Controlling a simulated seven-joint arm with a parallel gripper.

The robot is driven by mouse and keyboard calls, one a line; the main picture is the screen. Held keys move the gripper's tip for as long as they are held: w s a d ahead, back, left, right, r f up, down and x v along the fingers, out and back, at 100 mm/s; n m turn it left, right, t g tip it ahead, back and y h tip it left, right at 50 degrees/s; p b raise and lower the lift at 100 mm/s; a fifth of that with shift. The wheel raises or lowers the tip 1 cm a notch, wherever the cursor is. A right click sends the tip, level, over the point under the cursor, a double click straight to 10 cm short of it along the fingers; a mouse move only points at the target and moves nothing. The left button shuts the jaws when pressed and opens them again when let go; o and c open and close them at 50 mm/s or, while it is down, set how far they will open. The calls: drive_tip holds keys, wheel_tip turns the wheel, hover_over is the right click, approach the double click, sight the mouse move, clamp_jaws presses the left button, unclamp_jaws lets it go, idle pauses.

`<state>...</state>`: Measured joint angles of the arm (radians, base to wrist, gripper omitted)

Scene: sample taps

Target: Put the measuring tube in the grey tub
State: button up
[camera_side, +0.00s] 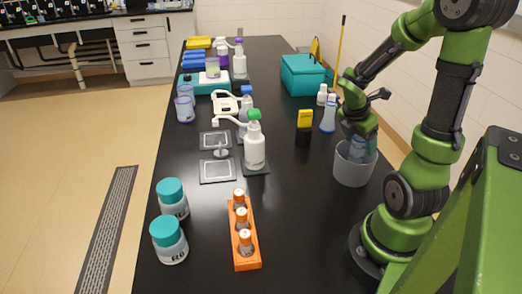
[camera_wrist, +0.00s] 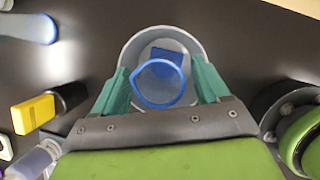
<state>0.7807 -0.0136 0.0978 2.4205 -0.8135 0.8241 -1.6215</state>
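The measuring tube, clear with a blue rim (camera_wrist: 160,83) and a blue foot (camera_wrist: 172,60), stands inside the grey tub (camera_wrist: 131,50), slightly tilted in the wrist view. In the side view the tube (camera_side: 357,150) shows pale blue just above the rim of the tub (camera_side: 353,173). My gripper (camera_side: 358,132) is over the tub, pointing down. In the wrist view the teal fingers of my gripper (camera_wrist: 160,85) are on either side of the tube, with a narrow gap on each side. They look open. The tube's lower part is hidden in the side view.
A teal box (camera_side: 302,75) is farther back. An orange rack (camera_side: 245,258) holds several vials in front. Bare black table lies between the rack and the tub.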

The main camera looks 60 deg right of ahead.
drive_tip(key=v, duration=1.1)
drive_tip(key=w+a+r+m+t+y, duration=0.2)
drive_tip(key=a+m+t+y, duration=0.1)
drive_tip(key=a+m, duration=0.5)
drive_tip(key=w+a+r+m+t+y, duration=0.2)
drive_tip(key=a+m+t, duration=0.4)
drive_tip(key=a, duration=0.8)
drive_tip(key=w+m+y, duration=0.1)
drive_tip(key=m, duration=0.2)
drive_tip(key=shift+w+a+r+m, duration=0.15)
drive_tip(key=shift+a+r+m, duration=0.05)
drive_tip(key=shift+m, duration=0.1)
